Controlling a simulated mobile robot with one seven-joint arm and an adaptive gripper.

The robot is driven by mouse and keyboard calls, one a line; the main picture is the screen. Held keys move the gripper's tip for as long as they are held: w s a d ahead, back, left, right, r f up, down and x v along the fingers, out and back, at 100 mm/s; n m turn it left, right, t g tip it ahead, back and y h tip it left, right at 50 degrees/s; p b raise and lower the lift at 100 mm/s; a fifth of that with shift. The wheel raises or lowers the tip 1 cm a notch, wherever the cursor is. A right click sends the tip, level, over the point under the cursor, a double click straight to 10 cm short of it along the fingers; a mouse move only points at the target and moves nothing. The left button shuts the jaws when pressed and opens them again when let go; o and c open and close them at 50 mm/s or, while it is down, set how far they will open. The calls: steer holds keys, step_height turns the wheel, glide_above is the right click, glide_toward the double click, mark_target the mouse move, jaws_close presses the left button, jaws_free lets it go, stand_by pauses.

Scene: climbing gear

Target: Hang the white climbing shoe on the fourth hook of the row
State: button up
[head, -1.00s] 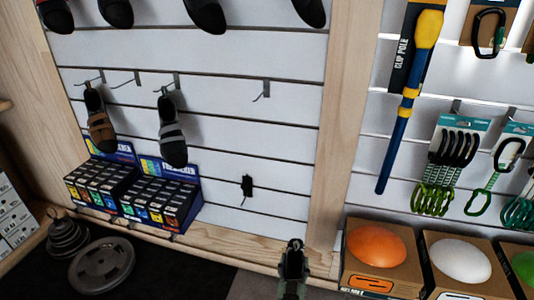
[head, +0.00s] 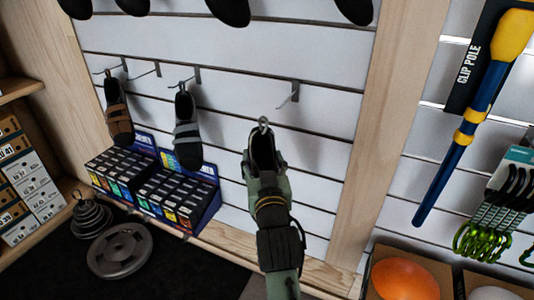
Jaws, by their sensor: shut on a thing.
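My gripper (head: 265,172) is at the middle of the head view, shut on a climbing shoe (head: 262,148). The shoe is upright, with its dark opening and a pale loop at its top showing. My gripper hides most of the shoe, so its white colour cannot be confirmed. The fourth hook (head: 293,93) is at the right of the row and is bare. In the picture it is above and right of the shoe's loop, apart from it. The second hook (head: 156,69) is bare too.
A brown shoe (head: 118,125) hangs on the first hook and a grey strapped shoe (head: 187,132) on the third. Boxed goods (head: 165,190) stand below them. A wooden post (head: 385,120) is right of the fourth hook. The slatted wall around that hook is clear.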

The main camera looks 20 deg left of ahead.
steer(key=shift+s+a+r, duration=0.1)
steer(key=shift+s+r, duration=0.1)
steer(key=shift+r, duration=0.05)
steer(key=w+f+b, duration=0.1)
steer(key=w, duration=1.2)
steer(key=shift+w+d+f, duration=0.2)
steer(key=shift+d+f, duration=0.05)
steer(key=shift+f, duration=0.1)
stand_by(0.8)
stand_by(0.5)
